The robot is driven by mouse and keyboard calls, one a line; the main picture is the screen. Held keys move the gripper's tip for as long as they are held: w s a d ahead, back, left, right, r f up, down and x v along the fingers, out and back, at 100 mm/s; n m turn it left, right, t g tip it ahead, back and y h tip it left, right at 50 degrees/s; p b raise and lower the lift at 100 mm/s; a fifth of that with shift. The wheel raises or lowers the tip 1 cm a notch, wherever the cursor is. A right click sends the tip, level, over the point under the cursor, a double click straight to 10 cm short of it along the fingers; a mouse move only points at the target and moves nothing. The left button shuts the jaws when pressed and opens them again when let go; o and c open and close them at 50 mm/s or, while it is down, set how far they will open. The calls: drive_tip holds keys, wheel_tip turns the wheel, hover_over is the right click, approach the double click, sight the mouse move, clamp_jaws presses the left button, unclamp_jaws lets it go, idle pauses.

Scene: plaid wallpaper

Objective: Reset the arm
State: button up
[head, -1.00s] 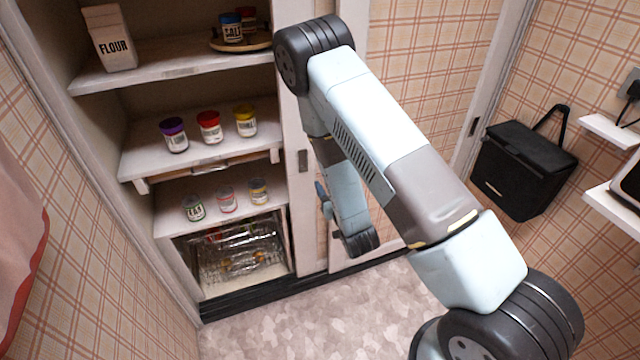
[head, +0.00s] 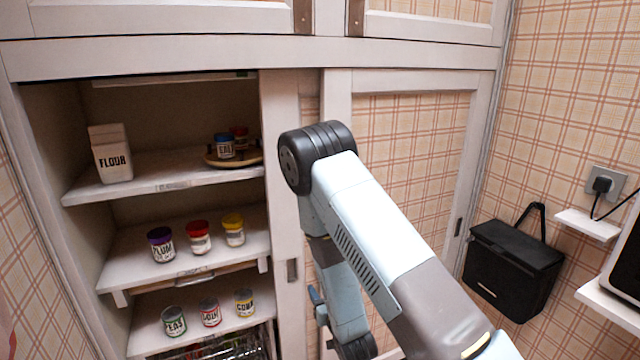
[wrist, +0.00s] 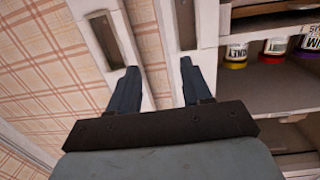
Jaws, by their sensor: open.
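My gripper (wrist: 158,88) shows in the wrist view with its two dark fingers spread apart and nothing between them. The fingers point toward the white cupboard door frames, near two recessed handles. In the head view my arm rises from the bottom right, bends at a dark joint at the upper middle, and folds back down in front of the sliding door. The gripper end there is mostly hidden behind my arm, with only a dark blue finger (head: 318,304) showing near the door edge.
The open cupboard at left holds a flour bag (head: 111,153), a round tray (head: 250,160) with jars, a row of purple-, red- and yellow-lidded jars (head: 198,238), and cans (head: 210,312) below. A black box (head: 512,265) hangs on the right wall beside small white shelves (head: 587,225).

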drive_tip(key=w+d+r+m+g+h, duration=0.1)
drive_tip(key=w+d+r+h, duration=0.15)
drive_tip(key=r, duration=0.35)
drive_tip(key=w+d+r+m+g+h, duration=0.1)
drive_tip(key=w+d+r+m, duration=0.15)
drive_tip(key=r, duration=0.45)
drive_tip(key=s+d+r+g, duration=0.35)
drive_tip(key=d+r, duration=0.35)
drive_tip(key=r, duration=0.4)
drive_tip(key=s+d+r+g+h, duration=0.1)
drive_tip(key=s+d+r, duration=0.2)
drive_tip(key=s, duration=0.7)
drive_tip(key=s+d+r+g, duration=0.2)
drive_tip(key=s+d+r, duration=0.2)
drive_tip(key=s, duration=0.5)
drive_tip(key=s+d+r+g+h, duration=0.1)
drive_tip(key=s+d+r+g, duration=0.1)
drive_tip(key=s+r, duration=0.4)
drive_tip(key=s+d, duration=0.1)
drive_tip(key=s, duration=0.3)
drive_tip(key=shift+s+d+r+h, duration=0.2)
drive_tip(key=shift+s+d+h, duration=0.1)
drive_tip(key=shift+d+h, duration=0.1)
drive_tip(key=shift+m, duration=0.25)
drive_tip(key=shift+c, duration=0.6)
